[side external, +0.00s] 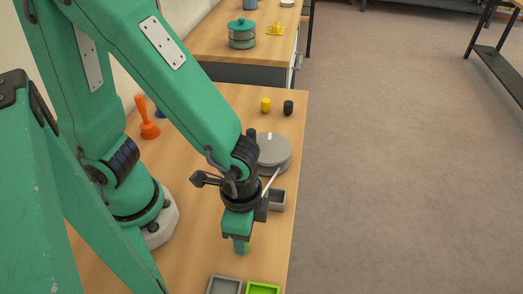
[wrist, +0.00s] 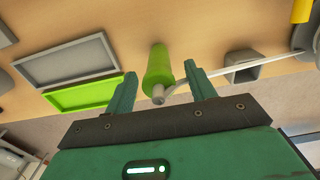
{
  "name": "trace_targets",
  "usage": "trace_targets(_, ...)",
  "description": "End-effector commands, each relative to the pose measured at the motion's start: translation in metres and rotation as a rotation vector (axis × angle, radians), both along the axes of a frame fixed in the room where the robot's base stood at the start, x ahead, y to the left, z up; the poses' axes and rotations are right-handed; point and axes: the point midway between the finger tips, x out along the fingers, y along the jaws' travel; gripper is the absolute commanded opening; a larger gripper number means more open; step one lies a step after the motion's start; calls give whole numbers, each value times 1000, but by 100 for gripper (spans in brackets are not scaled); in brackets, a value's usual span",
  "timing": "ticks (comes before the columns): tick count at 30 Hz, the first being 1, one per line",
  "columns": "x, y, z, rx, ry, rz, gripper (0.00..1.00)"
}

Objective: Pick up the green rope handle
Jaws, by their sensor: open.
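The green rope handle (wrist: 158,66) is a bright green cylinder lying on the wooden table in the wrist view. A pale rope (wrist: 228,70) runs from its near end off to the right. My gripper (wrist: 161,73) is open, with one dark green finger on each side of the handle's near end. I cannot tell if either finger touches it. In the side external view my gripper (side external: 242,247) points down low over the table, and only a sliver of the handle (side external: 249,244) shows beside the fingers. The rest of the handle is hidden there.
A grey tray (side external: 225,285) and a lime green tray (side external: 263,288) lie close by at the front. A grey box (side external: 277,200) and a round grey drum (side external: 273,150) stand behind my gripper. Yellow (side external: 266,105) and black (side external: 288,107) pieces stand farther back. The table's right edge is near.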

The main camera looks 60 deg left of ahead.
Motion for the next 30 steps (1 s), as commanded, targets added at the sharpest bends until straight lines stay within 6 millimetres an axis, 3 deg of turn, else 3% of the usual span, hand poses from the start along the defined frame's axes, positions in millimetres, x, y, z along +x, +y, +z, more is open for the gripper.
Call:
trace_targets(7, 0, 0, 0, 0, 0, 0, 53)
trace_targets(15, 0, 0, 0, 0, 0, 0, 0)
trace_targets(30, 0, -1, 6, -2, -2, 0, 0)
